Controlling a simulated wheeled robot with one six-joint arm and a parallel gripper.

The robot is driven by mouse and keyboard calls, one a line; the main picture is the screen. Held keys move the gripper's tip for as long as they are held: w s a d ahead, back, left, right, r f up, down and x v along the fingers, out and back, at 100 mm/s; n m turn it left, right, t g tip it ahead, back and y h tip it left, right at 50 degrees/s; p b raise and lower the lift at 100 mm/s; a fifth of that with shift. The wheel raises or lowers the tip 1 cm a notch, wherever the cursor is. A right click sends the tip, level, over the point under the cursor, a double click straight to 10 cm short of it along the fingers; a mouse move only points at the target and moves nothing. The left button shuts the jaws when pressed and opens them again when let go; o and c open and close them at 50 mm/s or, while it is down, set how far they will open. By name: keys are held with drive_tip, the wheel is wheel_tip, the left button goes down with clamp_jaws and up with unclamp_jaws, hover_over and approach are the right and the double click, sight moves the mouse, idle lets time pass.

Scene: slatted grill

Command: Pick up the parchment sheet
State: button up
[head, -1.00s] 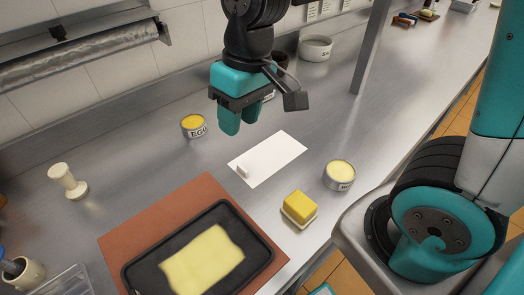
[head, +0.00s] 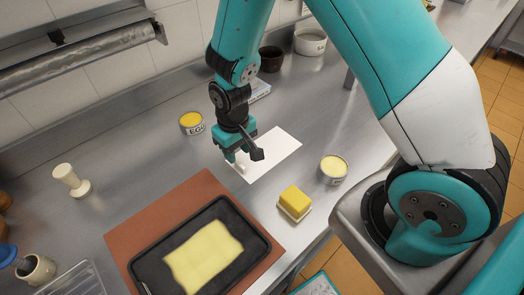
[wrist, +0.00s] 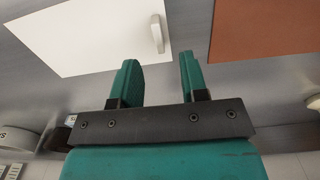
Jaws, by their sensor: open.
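The parchment sheet (head: 275,152) is a white rectangle lying flat on the steel counter. A small pale raised tab stands near its left end; it shows clearly in the wrist view, near the edge of the sheet (wrist: 85,35). My gripper (head: 236,160) is over the left end of the sheet, pointing down, and hides part of it in the head view. In the wrist view my gripper (wrist: 158,72) has its two teal fingers apart with nothing between them. The tab lies beyond the fingertips, roughly in line with the gap.
A black tray (head: 140,270) with a yellow slab sits on a brown mat (head: 140,225) in front. A yellow block (head: 294,201) and a tin (head: 333,169) stand to the right. An egg tin (head: 192,123) is behind left, a pale stamp-like object (head: 72,181) further left.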

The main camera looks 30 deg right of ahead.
sight(240, 164)
drive_tip(key=shift+s+d+f+p, duration=0.1)
drive_tip(key=shift+f+p, duration=0.5)
drive_tip(key=shift+f, duration=0.8)
drive_tip(key=shift+s+f+p, duration=0.1)
drive_tip(key=shift+f+p, duration=0.45)
drive_tip(key=shift+f, duration=0.85)
clamp_jaws()
